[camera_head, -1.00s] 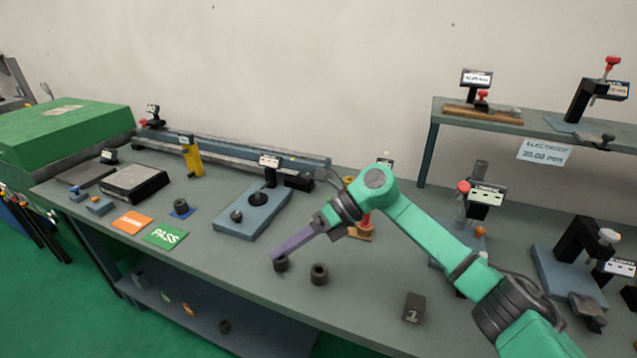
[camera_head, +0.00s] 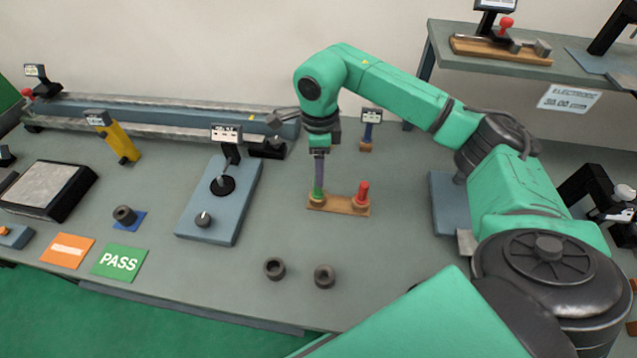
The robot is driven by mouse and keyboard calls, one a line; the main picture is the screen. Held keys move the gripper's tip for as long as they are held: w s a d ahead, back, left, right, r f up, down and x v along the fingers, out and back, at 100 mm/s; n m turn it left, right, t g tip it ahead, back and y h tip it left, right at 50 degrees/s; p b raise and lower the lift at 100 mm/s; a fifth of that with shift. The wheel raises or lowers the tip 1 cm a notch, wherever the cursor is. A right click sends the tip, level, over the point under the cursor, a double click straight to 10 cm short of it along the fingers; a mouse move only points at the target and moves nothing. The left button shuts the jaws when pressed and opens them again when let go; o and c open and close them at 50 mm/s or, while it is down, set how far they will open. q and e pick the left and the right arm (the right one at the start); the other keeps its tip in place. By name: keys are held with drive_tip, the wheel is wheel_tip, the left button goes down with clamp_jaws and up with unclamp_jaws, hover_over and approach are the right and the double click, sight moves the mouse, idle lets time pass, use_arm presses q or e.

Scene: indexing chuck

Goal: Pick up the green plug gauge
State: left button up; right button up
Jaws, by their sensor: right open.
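The green plug gauge (camera_head: 317,196) stands upright at the left end of a small wooden stand (camera_head: 339,207). A red plug (camera_head: 362,192) stands at the right end of the same stand. My right gripper (camera_head: 319,180) points straight down over the green plug gauge, with its purple fingers at the gauge's top. The fingers are open and hide the upper part of the gauge; I cannot tell whether they touch it. My left gripper is not in view.
Two dark rings (camera_head: 274,268) (camera_head: 324,276) lie in front of the stand. A blue plate with a dial device (camera_head: 222,200) is to the left. Orange (camera_head: 68,251) and green PASS (camera_head: 120,262) cards lie further left. A small display post (camera_head: 370,130) stands behind.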

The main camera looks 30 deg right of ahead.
sight(318, 190)
drive_tip(key=f+p, duration=0.1)
drive_tip(key=f, duration=0.1)
drive_tip(key=f+p, duration=0.2)
drive_tip(key=f, duration=0.1)
drive_tip(key=shift+w+f, duration=0.3)
drive_tip(key=shift+w, duration=0.1)
drive_tip(key=shift+s+f, duration=0.1)
drive_tip(key=shift+f, duration=0.1)
drive_tip(key=shift+c, duration=0.8)
clamp_jaws()
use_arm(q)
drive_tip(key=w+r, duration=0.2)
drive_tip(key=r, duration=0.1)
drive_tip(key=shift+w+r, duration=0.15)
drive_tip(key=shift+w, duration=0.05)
